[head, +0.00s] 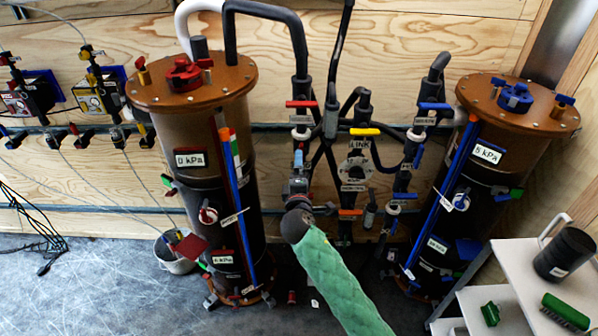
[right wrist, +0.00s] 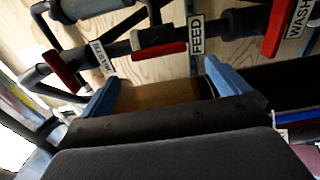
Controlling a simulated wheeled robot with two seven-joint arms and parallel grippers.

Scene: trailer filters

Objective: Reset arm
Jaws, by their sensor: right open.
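My right gripper (head: 298,166) is at the middle of the head view, at the end of my green-sleeved arm. It is in front of the dark pipes, beside the left filter column (head: 205,140). In the right wrist view its two blue fingers (right wrist: 162,78) are spread apart. A brown surface shows between them, and I see nothing gripped. A red valve handle (right wrist: 160,48) and a FEED label (right wrist: 196,35) lie just beyond the fingertips. I cannot tell whether the fingers touch any pipe. My left gripper is not in view.
The right filter column (head: 490,150) stands beyond the valve pipes, with a yellow LINK handle (head: 364,131) between the columns. A bucket (head: 176,250) stands at lower left. White steps (head: 515,270) at right hold a black canister (head: 565,254) and a green brush (head: 567,310).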

